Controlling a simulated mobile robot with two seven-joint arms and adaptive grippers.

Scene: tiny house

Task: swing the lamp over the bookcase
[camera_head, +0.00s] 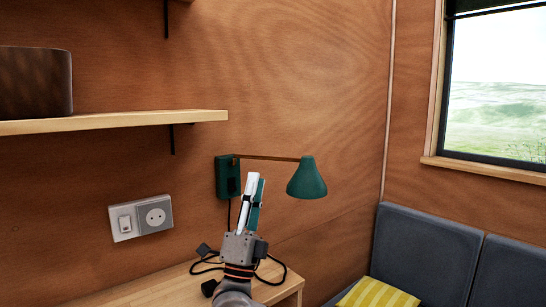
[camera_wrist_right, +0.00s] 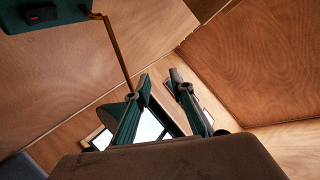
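The wall lamp has a green shade (camera_head: 307,180) on a thin brass arm (camera_head: 268,157), which reaches right from a green wall base (camera_head: 228,177). In the right wrist view the brass arm (camera_wrist_right: 118,50) runs down toward the left finger, and the shade is partly hidden behind that finger. My right gripper (camera_head: 252,178) points up, just left of the shade and below the brass arm. In the right wrist view its fingers (camera_wrist_right: 158,92) are apart with nothing held between them. I cannot tell whether a finger touches the lamp. My left gripper is out of view.
Below is a light wooden top (camera_head: 135,292), likely the bookcase, with a black cable (camera_head: 207,262) on it. A wall shelf (camera_head: 115,121) holds a dark speaker-like box (camera_head: 35,82). A grey bench (camera_head: 430,255) with a yellow cushion (camera_head: 378,293) stands right.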

